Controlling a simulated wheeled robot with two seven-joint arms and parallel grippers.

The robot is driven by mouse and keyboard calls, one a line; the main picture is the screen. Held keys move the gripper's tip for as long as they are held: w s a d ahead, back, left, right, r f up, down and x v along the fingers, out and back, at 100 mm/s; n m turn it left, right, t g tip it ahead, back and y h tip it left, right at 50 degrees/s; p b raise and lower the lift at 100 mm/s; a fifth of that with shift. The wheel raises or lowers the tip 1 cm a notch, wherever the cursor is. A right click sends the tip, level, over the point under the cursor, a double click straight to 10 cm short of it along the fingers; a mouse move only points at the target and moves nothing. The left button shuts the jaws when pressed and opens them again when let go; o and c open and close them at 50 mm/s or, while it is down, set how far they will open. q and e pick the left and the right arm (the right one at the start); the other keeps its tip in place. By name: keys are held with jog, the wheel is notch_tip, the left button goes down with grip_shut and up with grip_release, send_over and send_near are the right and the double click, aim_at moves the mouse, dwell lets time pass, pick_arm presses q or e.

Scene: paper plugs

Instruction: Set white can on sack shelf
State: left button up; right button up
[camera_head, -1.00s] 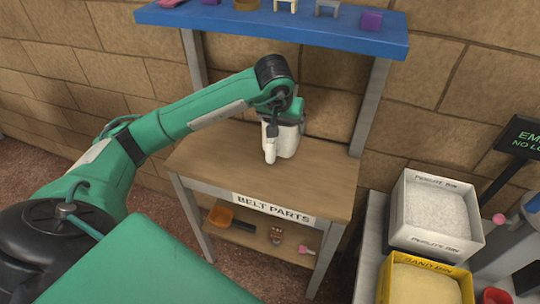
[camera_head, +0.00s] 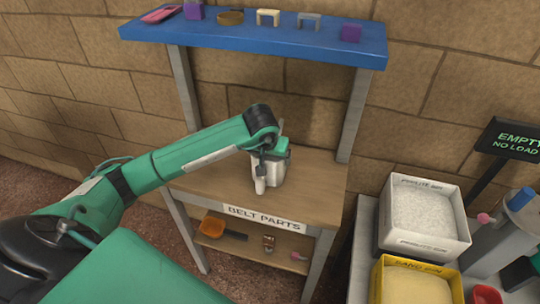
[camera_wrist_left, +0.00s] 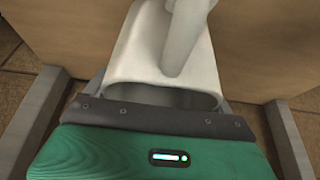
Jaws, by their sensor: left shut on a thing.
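The white can (camera_head: 281,171) with a thick spout is over the wooden bench labelled "BELT PARTS" (camera_head: 264,218). My left gripper (camera_head: 268,152) is shut on it from above and behind the spout. Whether its base touches the bench top is hard to tell. In the left wrist view the can (camera_wrist_left: 135,45) fills the middle, spout upward in the picture; the fingertips are hidden. My right gripper is not in view. No shelf in view is marked for sacks.
A blue upper shelf (camera_head: 250,38) holds several small objects. The bench's lower shelf holds an orange scoop (camera_head: 212,227) and small parts. At right stand a white perlite bin (camera_head: 424,218) and a yellow sand bin (camera_head: 417,282), with a black sign (camera_head: 511,140) behind. The bench top around the can is clear.

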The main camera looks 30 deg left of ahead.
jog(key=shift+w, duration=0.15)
pick_arm(q)
jog(key=shift+f, duration=0.1)
jog(key=o, duration=0.7)
jog(key=shift+o, duration=1.1)
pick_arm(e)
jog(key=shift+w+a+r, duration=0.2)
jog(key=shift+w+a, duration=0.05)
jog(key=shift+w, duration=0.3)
